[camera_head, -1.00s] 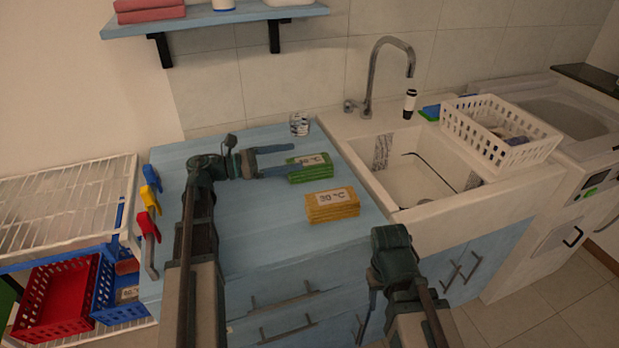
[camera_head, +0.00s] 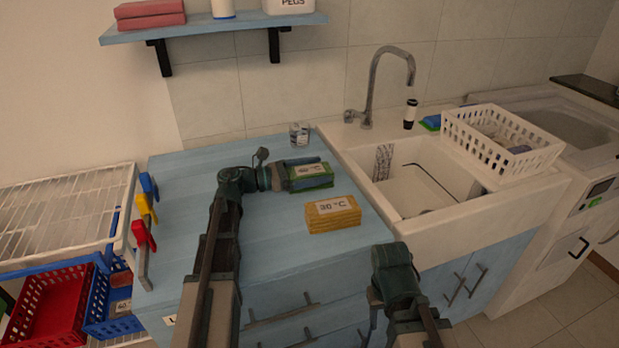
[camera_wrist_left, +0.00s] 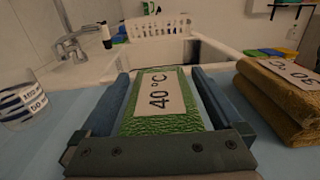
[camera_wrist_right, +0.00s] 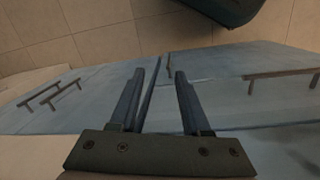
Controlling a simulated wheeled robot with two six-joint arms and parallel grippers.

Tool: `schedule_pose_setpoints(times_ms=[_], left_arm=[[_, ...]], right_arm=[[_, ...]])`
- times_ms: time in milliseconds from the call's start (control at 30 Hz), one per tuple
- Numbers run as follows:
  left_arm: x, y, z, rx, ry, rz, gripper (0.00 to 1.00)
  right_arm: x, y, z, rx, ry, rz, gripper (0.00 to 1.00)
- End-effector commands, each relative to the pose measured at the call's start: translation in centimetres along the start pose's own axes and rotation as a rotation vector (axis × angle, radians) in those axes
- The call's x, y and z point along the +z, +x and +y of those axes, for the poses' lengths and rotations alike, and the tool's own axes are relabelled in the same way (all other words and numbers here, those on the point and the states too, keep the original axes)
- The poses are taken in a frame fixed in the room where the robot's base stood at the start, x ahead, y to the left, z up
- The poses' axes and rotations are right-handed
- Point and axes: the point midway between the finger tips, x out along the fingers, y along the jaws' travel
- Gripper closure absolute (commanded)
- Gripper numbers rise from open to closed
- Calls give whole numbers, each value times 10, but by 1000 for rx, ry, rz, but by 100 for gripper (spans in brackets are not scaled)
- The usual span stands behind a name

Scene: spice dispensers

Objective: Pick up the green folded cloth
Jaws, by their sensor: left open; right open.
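The green folded cloth (camera_head: 312,184) lies on the blue countertop, with a pale label on top reading 40 °C in the left wrist view (camera_wrist_left: 160,98). My left gripper (camera_head: 300,172) is open around the cloth, one finger along each side. In the left wrist view, its fingers (camera_wrist_left: 163,100) flank the cloth with narrow gaps, and the cloth rests between them. My right gripper (camera_wrist_right: 155,90) is open and empty, in front of the blue cabinet fronts. Its fingertips are hidden or unclear in the head view.
A yellow folded cloth (camera_head: 332,214) labelled 30 °C lies close to the green one, nearer the front edge. A striped glass (camera_head: 299,134) stands behind. The sink (camera_head: 420,190) and white basket (camera_head: 500,140) are right; a wire rack (camera_head: 60,215) is left. The counter's left part is clear.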

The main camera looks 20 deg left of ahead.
Motion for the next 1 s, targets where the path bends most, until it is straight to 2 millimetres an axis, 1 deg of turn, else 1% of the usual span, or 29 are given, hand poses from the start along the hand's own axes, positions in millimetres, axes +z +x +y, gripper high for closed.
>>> schedule_pose_setpoints(times_ms=[200, 233, 367, 400, 467, 500, 567, 600, 667, 1000], left_arm=[[0, 1, 0, 0, 0, 0, 0], [0, 1, 0, 0, 0, 0, 4], [0, 0, 0, 0, 0, 0, 27], [0, 0, 0, 0, 0, 0, 34], [0, 0, 0, 0, 0, 0, 45], [0, 0, 0, 0, 0, 0, 52], [0, 0, 0, 0, 0, 0, 63], [0, 0, 0, 0, 0, 0, 70], [0, 0, 0, 0, 0, 0, 80], [4, 0, 0, 0, 0, 0, 80]], right_arm=[[0, 0, 0, 0, 0, 0, 52], [0, 0, 0, 0, 0, 0, 52], [0, 0, 0, 0, 0, 0, 52], [0, 0, 0, 0, 0, 0, 52], [0, 0, 0, 0, 0, 0, 52], [0, 0, 0, 0, 0, 0, 52], [0, 0, 0, 0, 0, 0, 52], [0, 0, 0, 0, 0, 0, 52], [0, 0, 0, 0, 0, 0, 52], [0, -4, 0, 0, 0, 0, 52]])
